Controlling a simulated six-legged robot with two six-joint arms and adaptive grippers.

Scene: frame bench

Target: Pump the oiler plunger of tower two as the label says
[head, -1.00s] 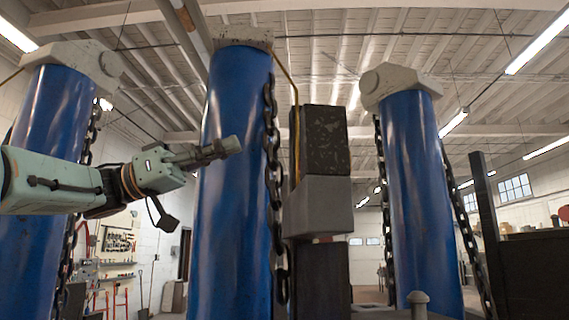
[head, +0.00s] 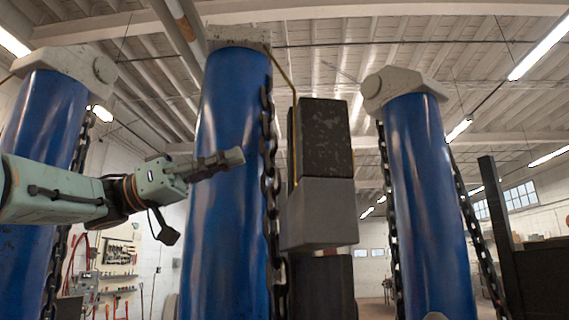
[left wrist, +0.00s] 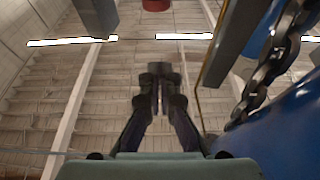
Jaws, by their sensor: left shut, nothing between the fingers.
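Three blue towers stand before me: left (head: 45,150), middle (head: 230,150) and right (head: 430,200). I see no number or label, so I cannot tell which is tower two. A grey box (head: 318,212) under a black block (head: 325,140) is right of the middle tower; it may belong to the oiler. A red round piece (left wrist: 156,4) shows at the top edge of the left wrist view; I cannot tell if it is the plunger. My left gripper (head: 240,156) is shut and empty, in front of the middle tower, apart from the box. My right gripper is out of view.
Dark chains (head: 268,180) hang beside the towers, one close to my left gripper, also in the left wrist view (left wrist: 270,62). A thin yellow pipe (head: 283,72) runs down to the block. A dark post and panel (head: 540,275) stand at the far right.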

